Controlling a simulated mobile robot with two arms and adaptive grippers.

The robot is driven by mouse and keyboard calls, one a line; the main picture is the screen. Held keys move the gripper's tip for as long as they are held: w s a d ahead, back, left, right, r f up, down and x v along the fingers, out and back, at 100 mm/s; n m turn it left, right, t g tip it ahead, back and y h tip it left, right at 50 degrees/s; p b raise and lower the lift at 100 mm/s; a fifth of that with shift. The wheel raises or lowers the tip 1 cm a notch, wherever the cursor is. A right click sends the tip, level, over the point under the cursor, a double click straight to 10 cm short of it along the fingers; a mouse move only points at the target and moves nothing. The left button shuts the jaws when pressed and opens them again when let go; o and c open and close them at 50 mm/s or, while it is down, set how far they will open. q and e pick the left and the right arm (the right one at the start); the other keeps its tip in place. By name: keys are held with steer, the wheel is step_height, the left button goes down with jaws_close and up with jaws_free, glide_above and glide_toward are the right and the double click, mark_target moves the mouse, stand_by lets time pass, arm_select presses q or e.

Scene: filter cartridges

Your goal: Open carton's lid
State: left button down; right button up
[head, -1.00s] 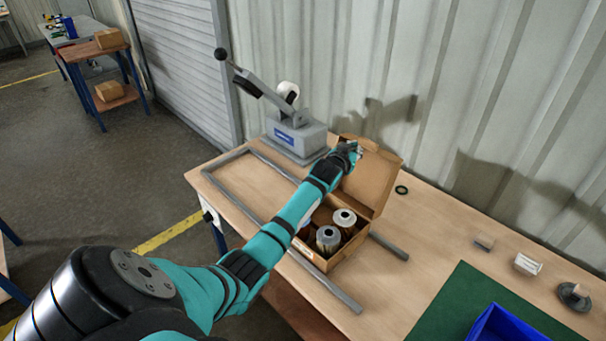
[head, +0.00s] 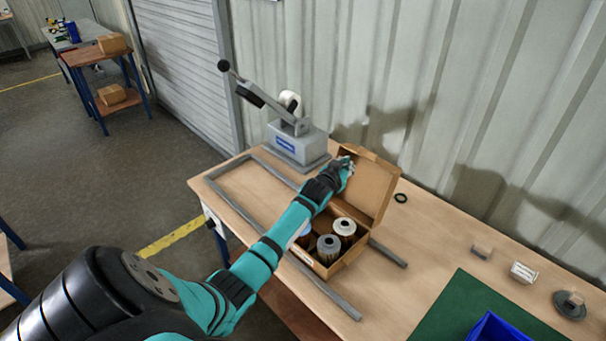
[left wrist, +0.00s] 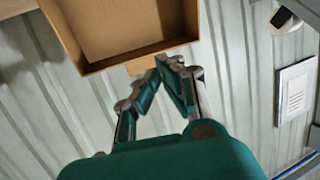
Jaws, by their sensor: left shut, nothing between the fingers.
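The carton (head: 352,251) is an open cardboard box on the wooden table, with filter cartridges (head: 343,228) standing inside. Its lid (head: 372,188) stands raised at the back, tilted towards the wall, and its inner face shows. In the left wrist view the lid (left wrist: 125,30) fills the upper left. My left gripper (head: 347,166) is at the upper left part of the lid, shut and empty. In the left wrist view its fingertips (left wrist: 170,62) meet just beside the lid's edge; I cannot tell whether they touch it. My left forearm hides part of the carton's left side. My right gripper is not in view.
A grey press (head: 297,140) with a lever stands behind left of the carton. Grey rails (head: 325,290) lie around the carton. A black ring (head: 400,198), small parts (head: 523,272), a green mat (head: 455,305) and a blue bin (head: 492,328) are to the right.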

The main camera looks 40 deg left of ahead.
arm_select(q)
steer(key=s, duration=0.5)
steer(key=shift+s+a+p, duration=0.15)
steer(key=shift+s+p, duration=0.05)
steer(key=shift+p, duration=0.2)
